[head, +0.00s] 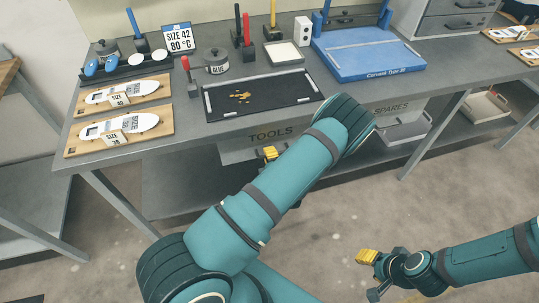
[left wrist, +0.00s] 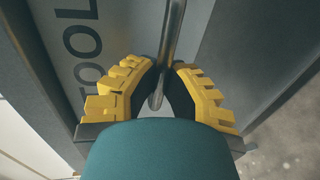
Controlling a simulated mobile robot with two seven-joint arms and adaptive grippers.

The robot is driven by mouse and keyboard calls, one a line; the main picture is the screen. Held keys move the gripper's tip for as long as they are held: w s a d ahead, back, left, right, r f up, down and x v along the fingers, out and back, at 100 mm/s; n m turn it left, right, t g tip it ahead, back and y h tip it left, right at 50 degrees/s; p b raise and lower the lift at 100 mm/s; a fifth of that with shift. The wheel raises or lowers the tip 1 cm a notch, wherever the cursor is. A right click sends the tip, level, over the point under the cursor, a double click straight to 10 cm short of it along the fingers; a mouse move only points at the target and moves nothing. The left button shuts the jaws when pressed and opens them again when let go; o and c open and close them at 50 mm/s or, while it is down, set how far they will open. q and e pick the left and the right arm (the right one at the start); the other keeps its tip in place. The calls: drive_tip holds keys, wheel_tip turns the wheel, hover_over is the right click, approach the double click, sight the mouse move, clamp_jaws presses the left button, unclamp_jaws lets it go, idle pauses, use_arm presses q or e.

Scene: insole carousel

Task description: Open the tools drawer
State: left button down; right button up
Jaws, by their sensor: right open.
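The tools drawer (head: 228,155) sits under the bench's front edge, with the word TOOLS on its front. The lettering also shows in the left wrist view (left wrist: 82,42). I see no clear gap at its front, though my left arm covers part of it. Its metal bar handle (left wrist: 172,45) runs between the yellow fingers of my left gripper (left wrist: 165,75). The fingers are closed in close on both sides of the bar. In the head view only a bit of the left gripper (head: 270,153) shows. My right gripper (head: 368,275) is open and empty above the floor at lower right.
A spares drawer (head: 392,107) is to the right under the bench. The bench top holds a black tray (head: 225,109), insoles on wooden boards (head: 118,138), a glue pot (head: 216,62) and a blue press (head: 370,60). The floor in front is clear.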

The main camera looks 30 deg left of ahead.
use_arm(q)
drive_tip(key=shift+d, duration=0.1)
drive_tip(key=f+p+v, duration=0.1)
drive_tip(key=f+v, duration=0.1)
drive_tip(key=v, duration=0.8)
drive_tip(key=s+f+p+v, duration=0.1)
drive_tip(key=f+v, duration=0.1)
drive_tip(key=v, duration=0.9)
drive_tip(key=shift+d+f, duration=0.15)
drive_tip(key=shift+d, duration=0.3)
drive_tip(key=shift+s, duration=0.1)
drive_tip(key=c, duration=1)
unclamp_jaws()
wheel_tip(320, 180, up, 10)
drive_tip(key=shift+r, duration=0.1)
